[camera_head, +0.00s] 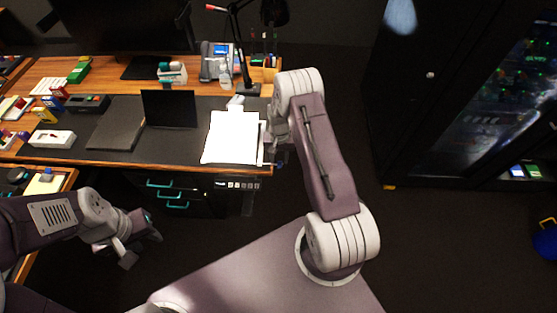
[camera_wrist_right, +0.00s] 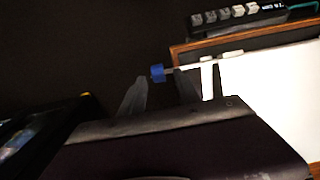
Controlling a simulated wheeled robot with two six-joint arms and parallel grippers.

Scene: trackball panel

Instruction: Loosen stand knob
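A small blue knob (camera_wrist_right: 158,74) sits on a thin light rod at the desk edge, beside a white stand or board (camera_wrist_right: 275,90). In the head view the knob is a tiny blue spot (camera_head: 279,166), and the white board (camera_head: 232,137) lies on the desk's right end. My right gripper (camera_wrist_right: 163,84) is open, with the knob between or just beyond its fingertips; I see no clear contact. In the head view the right gripper (camera_head: 276,150) is partly hidden by its own arm. My left gripper (camera_head: 143,248) is open and empty, low at the left, away from the desk.
A button panel (camera_head: 238,185) hangs under the desk's front edge. A laptop (camera_head: 169,109), a desk lamp (camera_head: 240,60) and small boxes stand on the desk (camera_head: 190,157). A dark cabinet (camera_head: 450,90) stands at the right. The floor between is clear.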

